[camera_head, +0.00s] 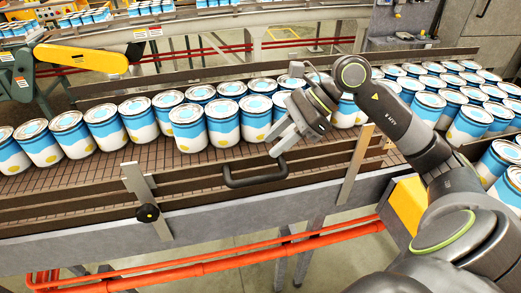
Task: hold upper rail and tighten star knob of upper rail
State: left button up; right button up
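A brown upper rail (200,184) runs along the near side of the conveyor, with a black handle (256,181) on its front. A black star knob (148,213) sits at the lower end of a grey slanted bracket (135,180) at the left. My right gripper (273,144) is above and just behind the handle, apart from it. Its two grey fingers look spread, with nothing between them. My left gripper is out of view.
Blue-and-white cans (190,128) stand in rows on the conveyor, close behind my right gripper. Orange pipes (215,262) run below. A yellow-and-teal machine (85,57) is at upper left.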

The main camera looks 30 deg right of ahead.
aim_at(261, 155)
jog(key=p+x, duration=0.1)
jog(key=x, duration=0.1)
jog(key=shift+a+f, duration=0.25)
jog(key=shift+a, duration=0.1)
jog(key=shift+p+x, duration=0.35)
jog(key=shift+x, duration=0.95)
grip_shut()
